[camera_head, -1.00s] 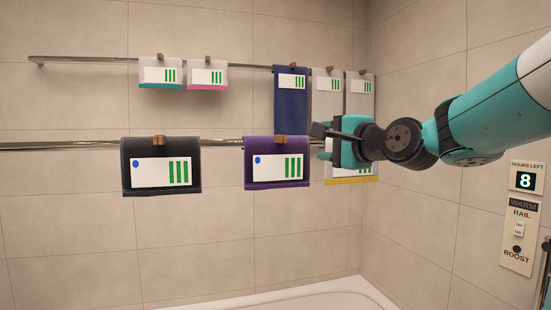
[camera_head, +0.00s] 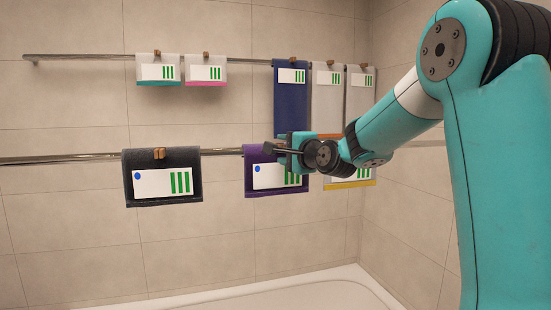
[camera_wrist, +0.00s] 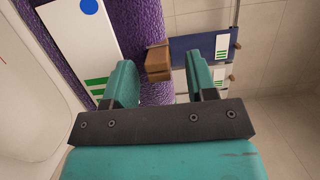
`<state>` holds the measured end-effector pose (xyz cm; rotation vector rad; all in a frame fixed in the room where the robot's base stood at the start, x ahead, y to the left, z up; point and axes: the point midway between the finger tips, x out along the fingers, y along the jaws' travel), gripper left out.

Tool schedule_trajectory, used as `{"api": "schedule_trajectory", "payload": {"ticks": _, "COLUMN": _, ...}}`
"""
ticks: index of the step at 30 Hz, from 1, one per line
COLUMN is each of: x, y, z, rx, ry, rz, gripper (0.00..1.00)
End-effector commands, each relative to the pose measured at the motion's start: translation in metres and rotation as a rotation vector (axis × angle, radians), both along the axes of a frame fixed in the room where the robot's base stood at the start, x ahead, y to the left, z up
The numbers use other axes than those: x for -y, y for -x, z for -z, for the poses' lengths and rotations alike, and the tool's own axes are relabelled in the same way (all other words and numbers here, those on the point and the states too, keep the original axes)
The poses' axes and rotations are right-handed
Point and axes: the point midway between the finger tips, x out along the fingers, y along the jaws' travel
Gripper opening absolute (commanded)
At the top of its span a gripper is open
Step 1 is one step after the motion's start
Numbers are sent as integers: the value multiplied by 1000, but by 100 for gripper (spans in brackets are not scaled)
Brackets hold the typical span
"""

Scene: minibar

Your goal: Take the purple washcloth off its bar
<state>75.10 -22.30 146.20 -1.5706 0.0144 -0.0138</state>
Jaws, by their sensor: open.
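The purple washcloth (camera_head: 262,185) hangs folded over the lower bar (camera_head: 222,152), with a white label marked by a blue dot and green bars. It also shows in the wrist view (camera_wrist: 146,22). A brown wooden clip (camera_wrist: 158,62) sits at its top edge. My gripper (camera_head: 280,148) is at the cloth's upper right and hides the clip in the head view. In the wrist view my gripper (camera_wrist: 162,80) is open, and the clip lies between and just beyond the two teal fingers. I cannot tell whether a finger touches it.
A black cloth (camera_head: 162,190) hangs left on the same bar. A yellow-edged cloth (camera_head: 349,183) hangs to the right, partly behind my arm. The upper bar (camera_head: 100,57) holds several cloths, including a blue one (camera_head: 291,105). A white tub (camera_head: 290,290) is below.

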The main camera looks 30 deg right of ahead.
Motion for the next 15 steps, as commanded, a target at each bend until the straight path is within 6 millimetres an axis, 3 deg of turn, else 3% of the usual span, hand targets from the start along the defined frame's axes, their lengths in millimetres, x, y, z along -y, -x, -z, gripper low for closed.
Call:
{"api": "schedule_trajectory", "payload": {"ticks": 8, "x": 0, "y": -4, "z": 1, "rx": 1, "ry": 0, "rz": 1, "gripper": 52}}
{"api": "schedule_trajectory", "payload": {"ticks": 15, "x": 0, "y": -4, "z": 1, "rx": 0, "ry": 0, "rz": 1, "gripper": 0}}
